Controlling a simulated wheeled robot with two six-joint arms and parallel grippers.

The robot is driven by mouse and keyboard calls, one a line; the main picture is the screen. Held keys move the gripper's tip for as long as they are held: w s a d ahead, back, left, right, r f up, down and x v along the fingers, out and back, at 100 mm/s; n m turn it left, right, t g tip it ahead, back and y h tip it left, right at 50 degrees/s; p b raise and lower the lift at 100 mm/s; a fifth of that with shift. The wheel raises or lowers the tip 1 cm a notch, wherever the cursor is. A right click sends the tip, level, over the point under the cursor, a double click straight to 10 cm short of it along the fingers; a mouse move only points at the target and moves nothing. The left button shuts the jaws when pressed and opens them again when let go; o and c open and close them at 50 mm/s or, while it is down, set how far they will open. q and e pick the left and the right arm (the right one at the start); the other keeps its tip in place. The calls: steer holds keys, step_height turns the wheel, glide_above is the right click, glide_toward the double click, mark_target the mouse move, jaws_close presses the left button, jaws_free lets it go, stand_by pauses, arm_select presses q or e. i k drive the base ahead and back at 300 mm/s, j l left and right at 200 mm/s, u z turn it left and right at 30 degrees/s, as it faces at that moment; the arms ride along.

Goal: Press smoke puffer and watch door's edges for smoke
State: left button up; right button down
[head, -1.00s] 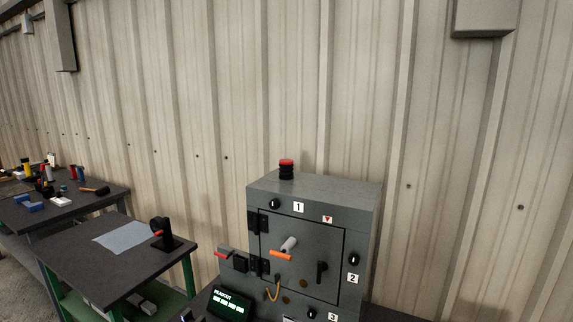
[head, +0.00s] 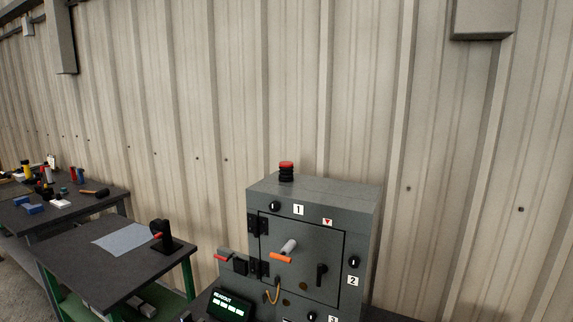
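A grey enclosure (head: 312,192) stands at the lower middle of the head view. Its front door (head: 328,240) looks shut, with hinges (head: 257,224) on its left and a black handle (head: 321,273) at its lower right. A pale cylinder with an orange bar (head: 281,258) sticks out in front of the door; I cannot tell whether it is the smoke puffer. A red-topped black button or lamp (head: 286,171) sits on top of the enclosure. No smoke shows at the door's edges. Neither gripper is in view.
A readout box (head: 230,305) sits at the enclosure's lower left. A dark table (head: 85,262) with a blue-grey sheet (head: 124,239) and a black stand (head: 165,236) is to the left. A farther bench (head: 80,211) holds several tools. A corrugated wall (head: 200,110) stands behind.

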mark_target(286, 164)
steer(key=i+j+z, duration=0.25)
steer(key=i+j, duration=0.15)
steer(key=i+j+z, duration=0.3)
steer(key=j, duration=0.3)
steer(key=i, duration=0.05)
